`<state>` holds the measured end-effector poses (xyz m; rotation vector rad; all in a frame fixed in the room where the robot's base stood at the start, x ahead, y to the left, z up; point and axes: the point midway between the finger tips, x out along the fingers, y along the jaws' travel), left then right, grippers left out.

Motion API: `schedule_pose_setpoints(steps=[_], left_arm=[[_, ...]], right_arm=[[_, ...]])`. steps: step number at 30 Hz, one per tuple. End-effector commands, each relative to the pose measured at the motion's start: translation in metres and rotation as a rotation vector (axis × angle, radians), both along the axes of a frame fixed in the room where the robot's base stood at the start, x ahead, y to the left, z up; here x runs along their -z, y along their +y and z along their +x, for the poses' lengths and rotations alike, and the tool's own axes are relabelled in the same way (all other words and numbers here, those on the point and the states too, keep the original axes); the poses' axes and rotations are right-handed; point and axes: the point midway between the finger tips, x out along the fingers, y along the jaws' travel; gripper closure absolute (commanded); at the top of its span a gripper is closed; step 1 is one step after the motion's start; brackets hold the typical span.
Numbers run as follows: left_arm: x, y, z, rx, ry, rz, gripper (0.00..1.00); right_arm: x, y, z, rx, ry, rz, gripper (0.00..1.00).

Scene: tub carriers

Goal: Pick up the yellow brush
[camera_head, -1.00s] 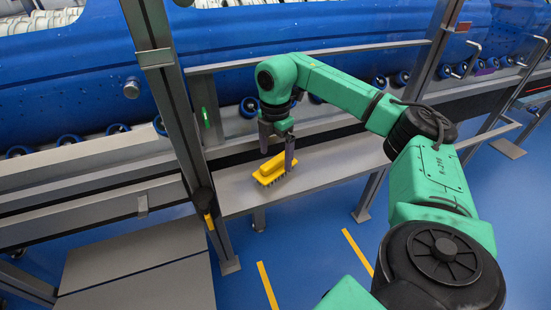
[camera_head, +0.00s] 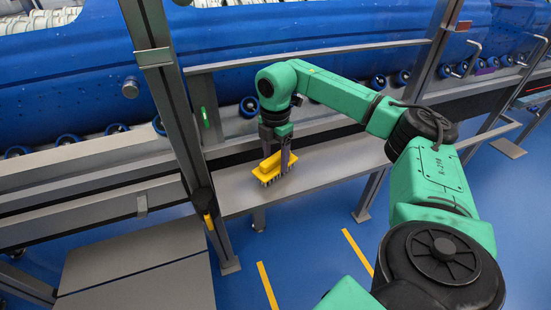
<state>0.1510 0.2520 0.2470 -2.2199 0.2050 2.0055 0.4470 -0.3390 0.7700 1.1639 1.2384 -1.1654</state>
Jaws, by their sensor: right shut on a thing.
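The yellow brush (camera_head: 269,170) has dark bristles pointing down and is at the grey shelf (camera_head: 335,168), near its left end by the metal post. My right gripper (camera_head: 276,155) reaches down from above and is shut on the brush, with its two dark fingers on either side of the upper yellow part. I cannot tell whether the bristles still touch the shelf. My left gripper is not in view.
A metal post (camera_head: 172,105) stands just left of the brush. A rail (camera_head: 310,57) runs above and behind the shelf, before the large blue tub (camera_head: 270,35). The shelf to the right of the brush is clear.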

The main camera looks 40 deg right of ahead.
Motion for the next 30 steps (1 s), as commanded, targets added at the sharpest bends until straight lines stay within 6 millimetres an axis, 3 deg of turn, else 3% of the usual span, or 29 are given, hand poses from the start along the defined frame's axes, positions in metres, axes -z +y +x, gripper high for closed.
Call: schedule_pose_setpoints(steps=[5, 10, 15, 20, 28, 29, 30], left_arm=[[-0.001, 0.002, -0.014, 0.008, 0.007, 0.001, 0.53], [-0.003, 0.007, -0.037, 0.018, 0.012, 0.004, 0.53], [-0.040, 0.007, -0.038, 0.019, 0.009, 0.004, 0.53], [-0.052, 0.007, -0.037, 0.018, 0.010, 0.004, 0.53], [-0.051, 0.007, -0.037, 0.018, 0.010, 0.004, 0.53], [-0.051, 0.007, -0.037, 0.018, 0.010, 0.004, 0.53], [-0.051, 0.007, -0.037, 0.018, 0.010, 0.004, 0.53]], right_arm=[[-0.043, 0.000, 0.001, 0.001, -0.007, 0.001, 1.00], [-0.111, 0.001, 0.002, -0.001, -0.009, 0.004, 1.00], [-0.174, 0.000, 0.000, 0.000, -0.004, 0.000, 1.00], [-0.191, 0.000, 0.000, 0.000, -0.002, 0.000, 1.00], [-0.190, 0.000, 0.000, 0.000, -0.001, 0.001, 1.00], [-0.190, 0.000, 0.000, 0.000, -0.001, 0.001, 0.36], [-0.190, 0.000, 0.000, 0.000, -0.001, 0.001, 0.51]])
